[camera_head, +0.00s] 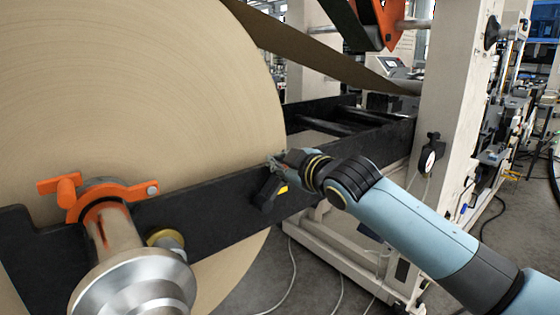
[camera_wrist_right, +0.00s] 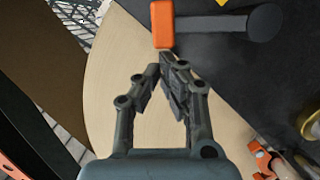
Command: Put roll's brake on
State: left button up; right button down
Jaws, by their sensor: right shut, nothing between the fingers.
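The large kraft paper roll (camera_head: 130,90) fills the left of the head view, and its pale end face also shows in the wrist view (camera_wrist_right: 115,75). In the wrist view a dark bar with a round end (camera_wrist_right: 264,22) and an orange tip (camera_wrist_right: 162,25) lies just beyond my fingers; it may be the brake lever. My right gripper (camera_head: 277,160) is beside the black frame beam near the roll's right edge. Its fingertips (camera_wrist_right: 163,68) are together and empty, close to the orange tip, with contact unclear. My left gripper is not in view.
An orange clamp (camera_head: 96,192) sits around the roll's shaft (camera_head: 120,235) at lower left. The black beam (camera_head: 200,195) runs across the roll's front. A cream machine post (camera_head: 452,100) stands behind my right arm. Cables lie on the floor.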

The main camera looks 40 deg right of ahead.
jog(key=shift+d+m, duration=0.3)
jog(key=shift+d+f+p, duration=0.1)
jog(key=shift+d+p, duration=0.1)
jog(key=shift+p, duration=0.25)
jog(key=d+f+m+y+b, duration=0.2)
jog(key=d+f+m, duration=0.3)
jog(key=shift+w+d+m+g+b, duration=0.25)
jog(key=shift+m+g+b, duration=0.05)
jog(key=shift+g+b, duration=0.1)
jog(key=shift+f, duration=0.1)
dwell(0.5)
